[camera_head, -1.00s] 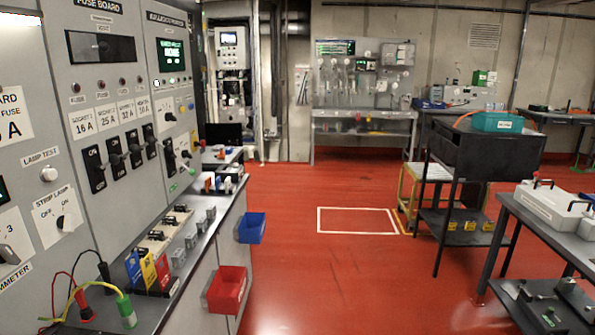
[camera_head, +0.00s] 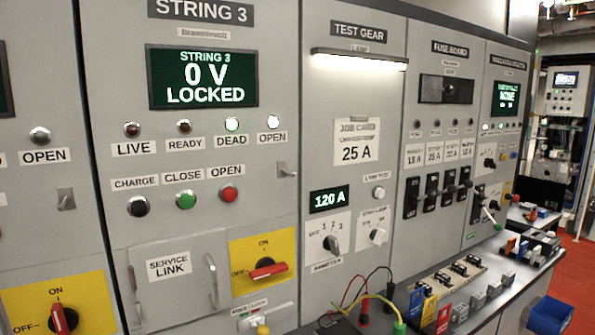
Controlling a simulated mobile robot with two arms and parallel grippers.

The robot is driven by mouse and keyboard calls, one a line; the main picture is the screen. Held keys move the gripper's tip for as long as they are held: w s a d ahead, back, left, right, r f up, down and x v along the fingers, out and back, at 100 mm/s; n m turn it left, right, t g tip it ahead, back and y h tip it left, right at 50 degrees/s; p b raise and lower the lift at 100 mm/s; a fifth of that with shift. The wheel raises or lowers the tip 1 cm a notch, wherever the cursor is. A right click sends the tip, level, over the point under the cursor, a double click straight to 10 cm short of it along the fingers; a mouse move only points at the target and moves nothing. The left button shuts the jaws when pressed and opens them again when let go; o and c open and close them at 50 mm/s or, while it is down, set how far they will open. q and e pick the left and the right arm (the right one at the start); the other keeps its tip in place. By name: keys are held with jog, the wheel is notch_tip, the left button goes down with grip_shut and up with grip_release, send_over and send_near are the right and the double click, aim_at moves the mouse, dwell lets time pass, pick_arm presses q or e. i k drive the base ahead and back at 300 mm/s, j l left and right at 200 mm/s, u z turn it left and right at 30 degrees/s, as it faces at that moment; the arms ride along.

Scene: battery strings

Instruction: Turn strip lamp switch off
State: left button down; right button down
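The strip lamp switch (camera_head: 377,237) is a small pale rotary knob on a white plate on the test gear panel, right of the ammeter knob. Its label is too small to read clearly now, and I cannot tell its exact position. The strip lamp (camera_head: 360,59) under the test gear sign is lit bright white. Neither of my grippers shows in the view.
The ammeter selector (camera_head: 331,243) sits just left of the switch, under a display (camera_head: 329,199) reading 120 A. The lamp test button (camera_head: 379,192) is above. Test leads (camera_head: 372,297) and a bench (camera_head: 478,301) with several blocks jut out below.

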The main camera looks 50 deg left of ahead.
aim_at(377, 236)
jog(key=u, duration=1.4)
jog(key=l+u, duration=0.15)
jog(key=l, duration=0.15)
jog(key=i, duration=0.05)
